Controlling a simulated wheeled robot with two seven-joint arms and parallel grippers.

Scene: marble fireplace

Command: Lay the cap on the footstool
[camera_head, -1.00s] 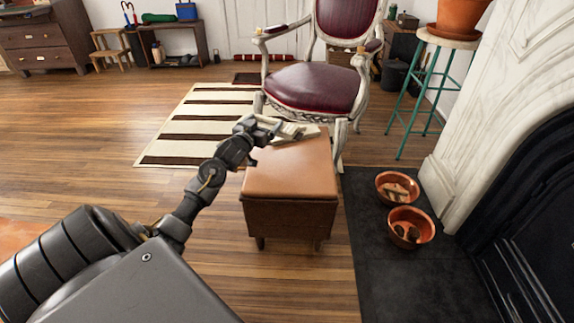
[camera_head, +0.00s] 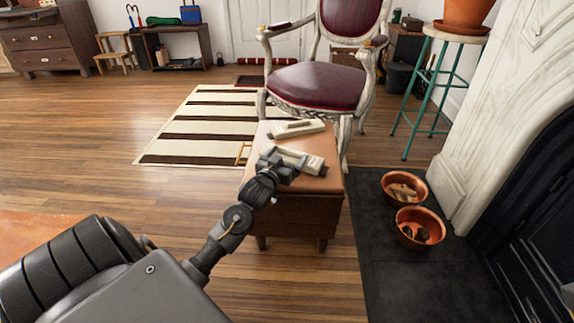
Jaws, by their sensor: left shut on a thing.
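The footstool (camera_head: 312,180) is a low brown leather box on short dark legs, standing in front of the armchair. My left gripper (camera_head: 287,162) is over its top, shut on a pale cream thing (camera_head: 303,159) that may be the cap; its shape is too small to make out. I cannot tell whether this thing touches the leather. My right gripper is not in view.
The dark red armchair (camera_head: 315,85) stands close behind the footstool. A striped rug (camera_head: 190,128) lies behind left. A small yellow frame-like thing (camera_head: 243,153) shows at the footstool's left edge.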

